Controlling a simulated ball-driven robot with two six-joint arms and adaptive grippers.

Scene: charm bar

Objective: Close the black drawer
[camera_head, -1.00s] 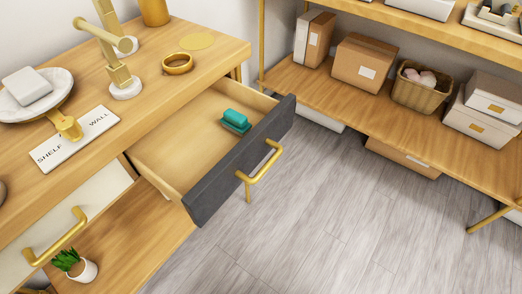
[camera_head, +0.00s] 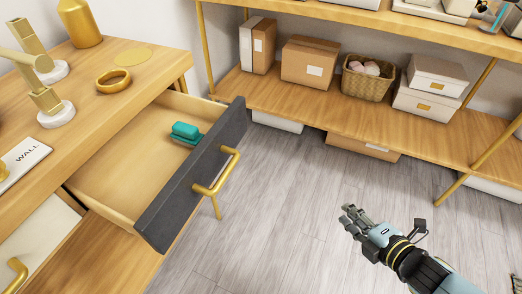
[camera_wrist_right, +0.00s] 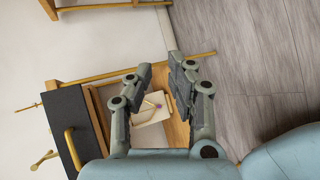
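The black drawer (camera_head: 195,172) is pulled well out of the wooden desk in the head view. Its dark front carries a gold bar handle (camera_head: 217,175). A teal object (camera_head: 186,132) lies inside it, near the front. My right gripper (camera_head: 352,217) is over the floor to the right of the drawer, apart from the handle. In the right wrist view, its two fingers (camera_wrist_right: 161,72) are spread with a gap between them and hold nothing. A dark panel with a gold handle (camera_wrist_right: 72,148) shows at the left there. My left gripper is in neither view.
The desk (camera_head: 130,82) bears a gold ring dish (camera_head: 114,80), a gold vase (camera_head: 79,24) and a gold stand. A wooden shelf unit (camera_head: 310,112) with boxes and a basket (camera_head: 368,79) stands behind. The grey floor between drawer and gripper is clear.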

